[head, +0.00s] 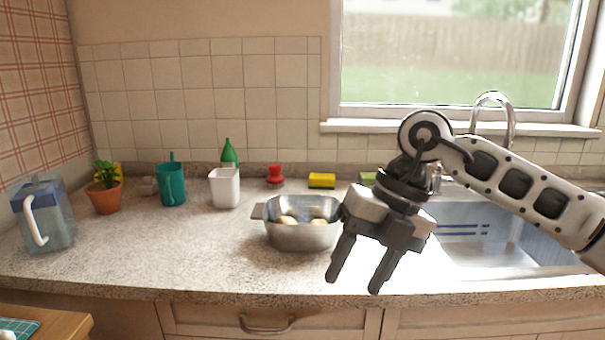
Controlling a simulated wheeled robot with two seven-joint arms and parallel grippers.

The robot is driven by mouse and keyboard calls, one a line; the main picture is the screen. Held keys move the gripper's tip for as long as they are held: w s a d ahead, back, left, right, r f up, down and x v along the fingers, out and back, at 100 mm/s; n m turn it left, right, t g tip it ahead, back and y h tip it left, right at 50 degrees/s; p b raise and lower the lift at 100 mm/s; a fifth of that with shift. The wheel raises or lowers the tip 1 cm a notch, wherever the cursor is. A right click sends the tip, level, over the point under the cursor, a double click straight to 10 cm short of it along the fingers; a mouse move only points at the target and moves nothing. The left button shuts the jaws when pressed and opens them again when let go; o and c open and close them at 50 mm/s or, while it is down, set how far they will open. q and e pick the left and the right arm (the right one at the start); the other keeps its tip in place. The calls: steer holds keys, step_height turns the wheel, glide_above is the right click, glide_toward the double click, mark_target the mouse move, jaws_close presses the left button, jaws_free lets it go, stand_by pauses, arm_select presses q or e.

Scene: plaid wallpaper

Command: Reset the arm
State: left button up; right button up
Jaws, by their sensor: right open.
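My right gripper (353,285) is open and empty. It hangs in the air in front of the counter, fingers pointing down, just right of a metal pan. My right arm (520,185) comes in from the right edge, passing in front of the sink, and bends down at the wrist. My left arm and gripper are not in view.
The metal pan (300,238) holds pale round items. The sink (545,245) lies right. A pitcher (45,215), potted plant (104,195), teal cup (172,185), white container (225,187), red item (275,174) and yellow sponge (321,180) stand left and behind. The front left counter (170,255) is clear.

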steer(key=s+a+g+y, duration=0.5)
steer(key=s+a+y, duration=0.3)
steer(key=a+y, duration=0.4)
steer(key=w+d+f+m+t+h, duration=0.25)
steer(key=d+f+m+t, duration=0.2)
steer(key=m+t, duration=0.8)
steer(key=w+d+f+m+t+h, duration=0.2)
steer(key=w+d+f+m+t, duration=0.3)
steer(key=m+t, duration=0.75)
steer(key=s+d+f+m+g+h, duration=0.4)
steer(key=s+f, duration=0.3)
steer(key=f, duration=0.4)
steer(key=s+d+f+m+g+h, duration=0.4)
steer(key=s+f, duration=0.3)
steer(key=f, duration=0.4)
steer(key=shift+s+d+f+m+h, duration=0.15)
steer(key=shift+s+d+m+h, duration=0.35)
steer(key=shift+m, duration=0.3)
steer(key=shift+w, duration=0.1)
